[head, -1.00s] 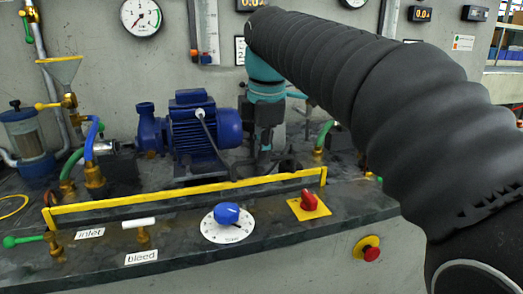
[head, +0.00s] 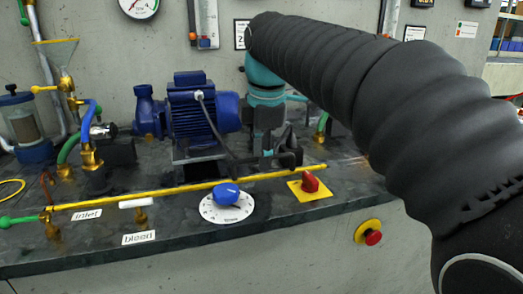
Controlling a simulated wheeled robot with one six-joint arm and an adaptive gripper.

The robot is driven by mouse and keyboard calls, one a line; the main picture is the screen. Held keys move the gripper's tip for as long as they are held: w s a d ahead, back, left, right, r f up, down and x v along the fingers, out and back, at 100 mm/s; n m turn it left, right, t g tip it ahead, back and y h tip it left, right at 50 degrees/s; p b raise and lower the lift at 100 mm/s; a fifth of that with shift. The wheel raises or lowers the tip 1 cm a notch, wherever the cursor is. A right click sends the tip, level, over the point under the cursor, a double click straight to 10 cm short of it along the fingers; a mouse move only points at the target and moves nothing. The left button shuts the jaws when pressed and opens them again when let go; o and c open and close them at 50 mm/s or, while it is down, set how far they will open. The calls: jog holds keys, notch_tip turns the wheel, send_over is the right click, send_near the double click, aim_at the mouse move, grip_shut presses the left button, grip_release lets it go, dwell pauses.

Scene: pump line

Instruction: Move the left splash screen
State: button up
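A long yellow bar (head: 150,192) runs along the bench just behind the inlet and bleed labels. It looks like the edge of the splash screen; any clear panel is hard to make out, and I cannot tell a separate left screen. My gripper (head: 277,158) points down beside the blue motor, close behind the right half of the bar. Its dark fingers blend with the dark bench and cable. I cannot tell whether they touch the bar or are open or shut.
The blue motor and pump (head: 199,113) stand behind the bar. In front are a blue-knobbed dial (head: 225,195), a red switch (head: 310,183), a white-handled valve (head: 136,204) and a green-handled valve (head: 18,220). A red emergency button (head: 373,237) is on the bench front.

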jog(key=shift+r, duration=0.1)
notch_tip(320, 180, up, 12)
jog(key=s, duration=0.2)
jog(key=shift+d, duration=0.3)
jog(key=shift+s+f, duration=0.1)
jog(key=shift+f, duration=0.1)
